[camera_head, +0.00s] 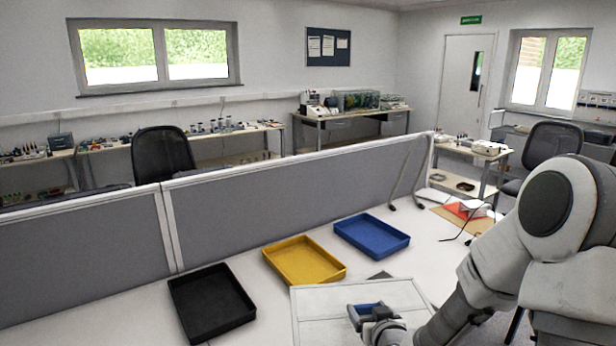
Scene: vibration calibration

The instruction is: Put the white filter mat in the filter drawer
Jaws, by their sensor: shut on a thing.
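A pale flat panel with a raised light rim (296,318) lies at the bottom centre of the head view, on or just above the white table. It looks like the filter drawer, but its front is cut off by the picture edge. My gripper (367,310) is over its middle, with a blue part showing between grey finger parts. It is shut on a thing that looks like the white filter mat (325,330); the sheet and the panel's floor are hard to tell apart. My gripper and arm hide the panel's right part.
A black tray (211,327), a yellow tray (303,278) and a blue tray (371,250) stand empty behind and left of the panel. A grey divider (225,226) closes off the table's back. Papers and a red-orange item (461,212) lie at the right.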

